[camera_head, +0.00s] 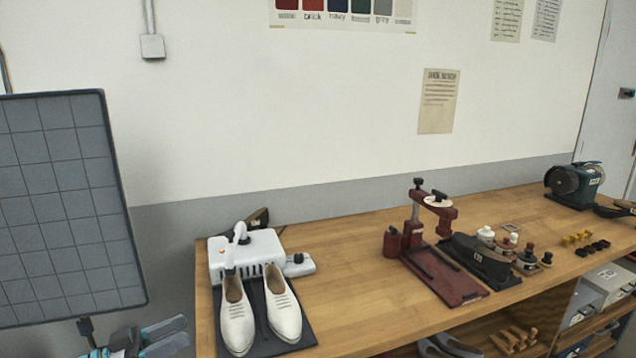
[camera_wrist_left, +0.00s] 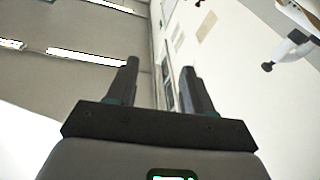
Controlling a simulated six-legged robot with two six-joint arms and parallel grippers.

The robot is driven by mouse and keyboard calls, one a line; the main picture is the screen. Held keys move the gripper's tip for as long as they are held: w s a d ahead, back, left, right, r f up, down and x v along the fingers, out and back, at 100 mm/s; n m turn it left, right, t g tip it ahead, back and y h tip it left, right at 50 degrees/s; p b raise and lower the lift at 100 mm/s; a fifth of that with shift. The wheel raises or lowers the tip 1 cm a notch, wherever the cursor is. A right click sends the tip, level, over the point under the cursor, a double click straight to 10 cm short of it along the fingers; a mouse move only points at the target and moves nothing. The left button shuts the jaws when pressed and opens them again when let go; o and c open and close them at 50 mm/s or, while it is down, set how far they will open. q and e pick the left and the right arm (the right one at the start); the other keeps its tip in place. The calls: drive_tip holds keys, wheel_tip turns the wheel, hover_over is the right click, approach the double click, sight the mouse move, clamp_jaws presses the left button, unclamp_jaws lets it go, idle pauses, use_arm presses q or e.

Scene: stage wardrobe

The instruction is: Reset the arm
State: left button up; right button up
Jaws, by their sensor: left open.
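My left gripper (camera_head: 160,337) is at the lower left of the head view, below the dark panel and left of the wooden workbench (camera_head: 360,290). It is open and nothing is between its fingers. In the left wrist view the gripper's two dark fingers (camera_wrist_left: 160,85) stand apart, with wall and ceiling behind them. My right gripper is not in view.
A dark gridded panel (camera_head: 65,200) stands close above my left gripper. On the bench are white shoes (camera_head: 285,313) on a dark mat, a white machine (camera_head: 262,252), a red press (camera_head: 445,280) and a grinder (camera_head: 575,185). The bench's middle is clear.

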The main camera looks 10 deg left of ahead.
use_arm(q)
drive_tip(key=w+d+f+n+t+y, duration=0.1)
drive_tip(key=w+d+f+n, duration=0.3)
drive_tip(key=d, duration=0.4)
drive_tip(key=w+d+f+n+t+y, duration=0.1)
drive_tip(key=w+d+f+n, duration=0.15)
drive_tip(key=d+f, duration=0.45)
drive_tip(key=s+d+f+n+g+y, duration=0.2)
drive_tip(key=d+f+n+g+y, duration=0.15)
drive_tip(key=d+f, duration=0.55)
drive_tip(key=s+d+f+g+y, duration=0.3)
drive_tip(key=s+f+g+y, duration=0.1)
drive_tip(key=s+f, duration=0.55)
drive_tip(key=s+a+f+g+y, duration=0.1)
drive_tip(key=s+f+g, duration=0.2)
drive_tip(key=s, duration=0.4)
drive_tip(key=s+a+f+g, duration=0.1)
drive_tip(key=s+f+g, duration=0.2)
drive_tip(key=s, duration=0.5)
drive_tip(key=shift+s+f+g+y, duration=0.25)
drive_tip(key=shift+f+g+y, duration=0.1)
drive_tip(key=shift+g, duration=0.3)
